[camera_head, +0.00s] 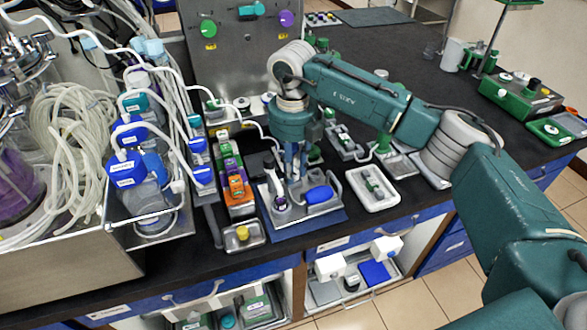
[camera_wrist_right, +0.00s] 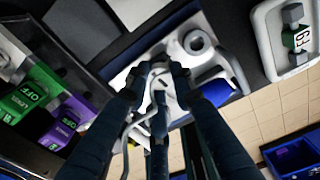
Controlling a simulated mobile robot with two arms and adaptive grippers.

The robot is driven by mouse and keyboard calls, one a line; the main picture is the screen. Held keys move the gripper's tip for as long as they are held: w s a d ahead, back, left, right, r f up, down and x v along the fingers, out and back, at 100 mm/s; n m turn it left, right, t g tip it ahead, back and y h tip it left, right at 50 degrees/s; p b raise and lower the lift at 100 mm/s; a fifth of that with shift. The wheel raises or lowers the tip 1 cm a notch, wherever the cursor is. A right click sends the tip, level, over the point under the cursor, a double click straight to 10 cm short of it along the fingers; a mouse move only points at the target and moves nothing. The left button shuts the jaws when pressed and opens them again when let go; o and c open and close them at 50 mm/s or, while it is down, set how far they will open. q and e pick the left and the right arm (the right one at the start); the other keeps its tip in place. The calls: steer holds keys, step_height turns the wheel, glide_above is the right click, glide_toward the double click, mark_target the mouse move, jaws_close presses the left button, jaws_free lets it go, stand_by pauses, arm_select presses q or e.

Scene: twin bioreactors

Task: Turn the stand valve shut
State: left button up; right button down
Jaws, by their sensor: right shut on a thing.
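A pale metal stand (camera_head: 327,205) sits on a blue mat near the front edge of the black bench. It carries a rounded blue part (camera_head: 318,195), which also shows in the wrist view (camera_wrist_right: 216,92), and a small white and purple part (camera_head: 281,202). My right gripper (camera_head: 293,174) points down over the stand, left of the blue part. In the wrist view my right gripper (camera_wrist_right: 160,78) has its fingers closed around a small whitish piece, which appears to be the stand valve (camera_wrist_right: 159,84). The fingers hide much of it, so its turn angle is unclear. My left gripper is not in view.
A rack of green, purple and orange labelled blocks (camera_head: 237,188) stands close left of the stand. A small tray with a yellow knob (camera_head: 243,234) is at front left. A white tray (camera_head: 373,188) lies to the right. A grey panel (camera_head: 243,60) rises behind.

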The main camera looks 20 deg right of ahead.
steer(key=shift+s+a+f+m, duration=0.15)
steer(key=shift+s+a+m, duration=0.1)
steer(key=shift+m, duration=0.35)
steer(key=c, duration=1.5)
jaws_free()
steer(key=shift+o, duration=0.2)
steer(key=shift+a, duration=0.1)
steer(key=shift+w, duration=0.1)
steer(key=shift+r, duration=0.3)
step_height(320, 180, up, 12)
steer(key=shift+f, duration=0.15)
